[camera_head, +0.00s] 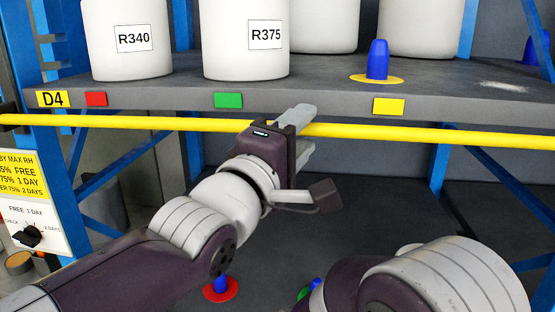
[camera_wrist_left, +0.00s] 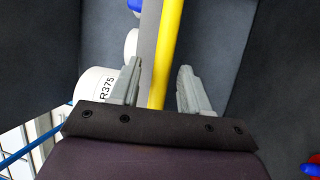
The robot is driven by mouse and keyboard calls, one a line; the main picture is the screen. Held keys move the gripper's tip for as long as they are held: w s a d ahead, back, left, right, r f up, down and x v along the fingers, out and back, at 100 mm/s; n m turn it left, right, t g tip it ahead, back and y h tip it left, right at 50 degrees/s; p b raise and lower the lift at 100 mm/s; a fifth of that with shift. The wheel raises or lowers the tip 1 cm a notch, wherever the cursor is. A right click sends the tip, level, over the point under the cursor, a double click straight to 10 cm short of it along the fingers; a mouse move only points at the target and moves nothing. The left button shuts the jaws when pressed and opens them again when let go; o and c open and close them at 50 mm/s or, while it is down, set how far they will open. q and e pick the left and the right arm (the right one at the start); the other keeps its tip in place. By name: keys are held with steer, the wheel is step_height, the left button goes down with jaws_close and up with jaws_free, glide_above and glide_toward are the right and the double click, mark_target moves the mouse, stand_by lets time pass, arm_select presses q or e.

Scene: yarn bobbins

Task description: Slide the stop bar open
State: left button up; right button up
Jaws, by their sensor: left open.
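The stop bar is a long yellow bar (camera_head: 420,134) running across the front of the rack, just below the shelf edge. My left gripper (camera_head: 303,132) is at the bar near the middle of the head view. In the left wrist view the yellow bar (camera_wrist_left: 172,40) passes between the two spread fingers (camera_wrist_left: 161,66), with a gap on each side, wider on the right. The gripper is open around the bar and not closed on it. My right gripper is out of view; only part of the right arm shows at the bottom right.
White bobbins labelled R340 (camera_head: 127,55) and R375 (camera_head: 245,50) stand on the shelf (camera_head: 330,90) above the bar, with two more behind. A blue peg (camera_head: 377,60) stands at right. Blue uprights (camera_head: 457,70) flank the bay. A sign (camera_head: 22,177) hangs at left.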

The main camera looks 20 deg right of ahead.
arm_select(q)
steer(key=b+v, duration=0.3)
steer(key=v, duration=0.7)
steer(key=shift+a, duration=0.35)
steer(key=shift+s, duration=0.15)
